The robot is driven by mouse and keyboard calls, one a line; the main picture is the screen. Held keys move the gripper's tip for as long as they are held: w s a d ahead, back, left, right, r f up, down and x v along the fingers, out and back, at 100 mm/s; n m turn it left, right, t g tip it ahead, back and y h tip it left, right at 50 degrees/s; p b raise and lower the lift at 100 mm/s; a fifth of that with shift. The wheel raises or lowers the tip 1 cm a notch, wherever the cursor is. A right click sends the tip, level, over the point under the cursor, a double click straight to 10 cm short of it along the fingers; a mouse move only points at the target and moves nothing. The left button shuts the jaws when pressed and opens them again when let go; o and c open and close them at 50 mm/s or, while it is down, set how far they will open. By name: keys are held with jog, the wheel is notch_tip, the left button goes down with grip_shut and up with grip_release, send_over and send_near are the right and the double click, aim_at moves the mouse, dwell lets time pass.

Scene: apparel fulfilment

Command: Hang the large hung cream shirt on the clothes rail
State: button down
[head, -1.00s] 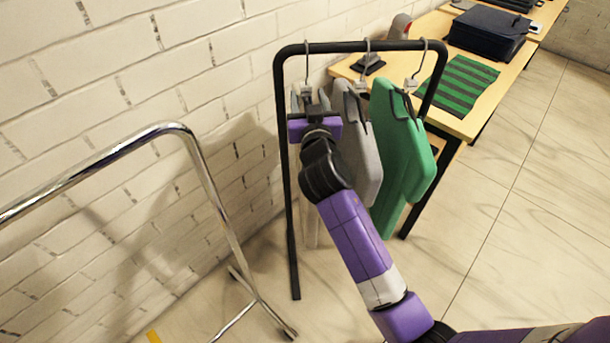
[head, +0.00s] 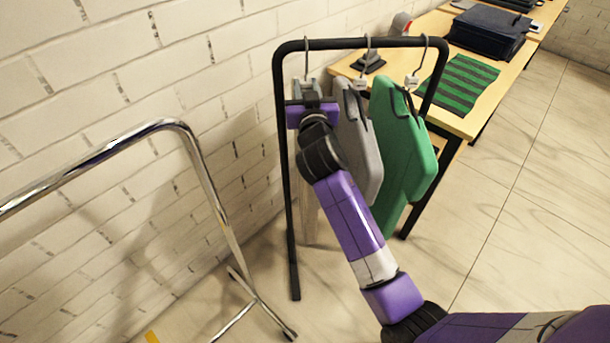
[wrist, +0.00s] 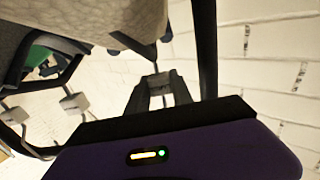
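The cream shirt (head: 308,215) hangs at the left end of the black clothes rail (head: 345,44), mostly hidden behind my arm; its pale cloth shows at the top of the wrist view (wrist: 110,14). Its wire hook (head: 306,58) is still over the bar. My gripper (head: 310,92) is at the hanger's neck, just under the bar. In the wrist view, my gripper's two dark fingers (wrist: 160,90) stand close together with the hanger's grey block (wrist: 158,82) between them, seemingly in contact on both sides.
A grey garment (head: 362,145) and a green garment (head: 403,145) hang close to the right on the same rail. An empty chrome rail (head: 100,155) stands at the left by the brick wall. A wooden table (head: 475,115) with folded clothes is behind at right.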

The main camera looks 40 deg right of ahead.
aim_at(306, 76)
jog(key=shift+r, duration=0.2)
dwell(0.4)
jog(key=shift+r+p, duration=1.15)
jog(key=shift+r, duration=0.5)
jog(key=shift+b+v, duration=0.4)
jog(key=shift+v, duration=2.65)
